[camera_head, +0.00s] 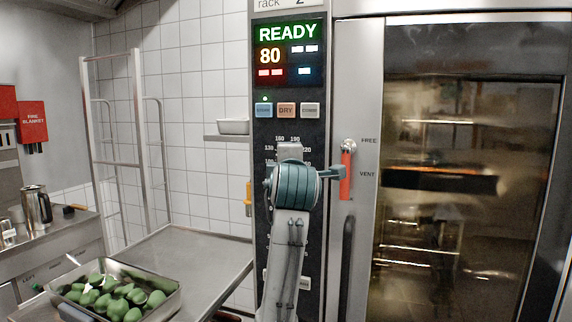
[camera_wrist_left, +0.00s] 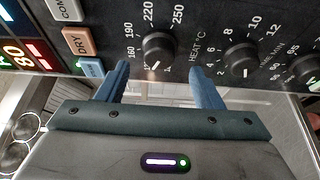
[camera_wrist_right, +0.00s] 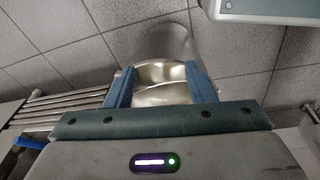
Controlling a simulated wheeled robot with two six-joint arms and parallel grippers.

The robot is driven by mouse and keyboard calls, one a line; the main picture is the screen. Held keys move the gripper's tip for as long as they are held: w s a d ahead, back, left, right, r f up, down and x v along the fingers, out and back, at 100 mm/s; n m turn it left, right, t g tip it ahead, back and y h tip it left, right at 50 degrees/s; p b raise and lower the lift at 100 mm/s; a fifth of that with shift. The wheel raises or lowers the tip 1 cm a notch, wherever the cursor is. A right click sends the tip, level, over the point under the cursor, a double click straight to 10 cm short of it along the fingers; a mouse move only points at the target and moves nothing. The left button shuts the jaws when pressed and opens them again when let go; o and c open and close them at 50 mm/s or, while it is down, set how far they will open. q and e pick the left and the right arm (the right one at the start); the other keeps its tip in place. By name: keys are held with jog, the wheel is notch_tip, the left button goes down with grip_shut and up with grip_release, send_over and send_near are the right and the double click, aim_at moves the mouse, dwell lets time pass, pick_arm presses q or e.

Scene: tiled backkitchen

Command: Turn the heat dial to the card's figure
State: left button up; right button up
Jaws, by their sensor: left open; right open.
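The heat dial (camera_wrist_left: 158,47) is a black round knob with a white mark, on the dark panel among figures such as 160, 190, 220 and 250. In the left wrist view its mark points down and slightly left. My left gripper (camera_wrist_left: 158,78) is open, its blue fingers apart on either side below the knob; I see no grip on it. In the head view my left gripper (camera_head: 295,187) hides the dial. My right gripper (camera_wrist_right: 160,82) is open, with a shiny steel vessel beyond its fingers.
The panel display (camera_head: 285,48) reads READY and 80. Other knobs (camera_wrist_left: 241,58) stand beside the heat dial. A red-handled lever (camera_head: 346,172) and the glass oven door (camera_head: 430,120) are at right. A steel tray (camera_head: 170,300) of green items sits on the counter (camera_head: 200,252).

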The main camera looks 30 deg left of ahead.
pick_arm(q)
jog(key=v, duration=0.6)
jog(key=shift+b, duration=0.35)
pick_arm(e)
jog(key=r, duration=0.1)
jog(key=w+r, duration=0.1)
jog(key=r, duration=0.1)
jog(key=shift+w+a, duration=0.1)
jog(key=shift+w, duration=0.05)
pick_arm(q)
jog(key=shift+w, duration=0.1)
pick_arm(e)
jog(key=shift+f, duration=0.1)
